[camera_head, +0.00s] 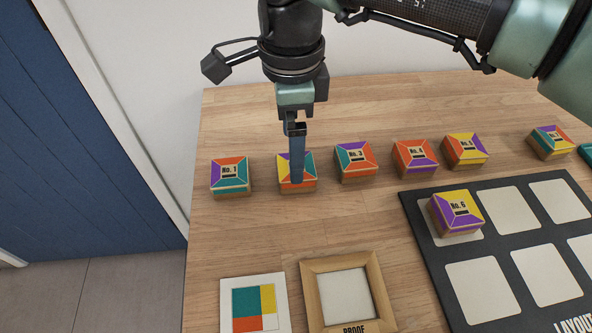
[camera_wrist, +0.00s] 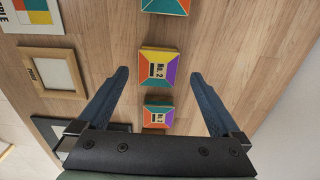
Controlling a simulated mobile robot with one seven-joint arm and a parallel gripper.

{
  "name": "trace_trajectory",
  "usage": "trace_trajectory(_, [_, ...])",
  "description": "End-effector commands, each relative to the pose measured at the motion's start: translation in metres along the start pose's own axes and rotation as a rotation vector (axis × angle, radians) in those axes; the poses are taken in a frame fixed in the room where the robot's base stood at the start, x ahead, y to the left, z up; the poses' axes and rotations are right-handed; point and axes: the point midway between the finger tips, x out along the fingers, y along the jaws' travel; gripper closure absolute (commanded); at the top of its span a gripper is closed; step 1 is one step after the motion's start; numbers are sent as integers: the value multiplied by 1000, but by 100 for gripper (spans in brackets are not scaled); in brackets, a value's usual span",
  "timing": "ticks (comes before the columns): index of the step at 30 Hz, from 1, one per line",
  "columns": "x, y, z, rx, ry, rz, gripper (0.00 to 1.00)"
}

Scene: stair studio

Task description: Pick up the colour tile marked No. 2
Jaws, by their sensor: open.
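The No. 2 tile (camera_wrist: 159,68), a small block with yellow, purple and orange faces around its label, lies on the wooden table. In the head view the same tile (camera_head: 283,184) is second from the left in the row, its label hidden behind my finger. My gripper (camera_head: 297,181) points down over it. In the wrist view my gripper (camera_wrist: 158,73) is open and empty, with one finger on each side of the No. 2 tile in the picture. The height of the fingertips above the tile is hard to judge.
The No. 1 tile (camera_head: 230,176) is left and the No. 3 tile (camera_head: 355,163) right, both close by. More tiles continue right. The No. 6 tile (camera_head: 456,212) sits on the dark layout board (camera_head: 430,250). A proof frame (camera_head: 374,280) and colour card (camera_head: 282,281) lie in front.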

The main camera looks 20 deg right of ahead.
Motion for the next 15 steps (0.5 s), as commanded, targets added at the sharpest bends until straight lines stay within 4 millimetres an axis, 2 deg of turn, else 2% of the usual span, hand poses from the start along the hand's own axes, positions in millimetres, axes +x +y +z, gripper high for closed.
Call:
trace_trajectory(10, [45,4,-5,-1,-1,3,0])
trace_trajectory(15, [51,4,-5,-1,-1,1,0])
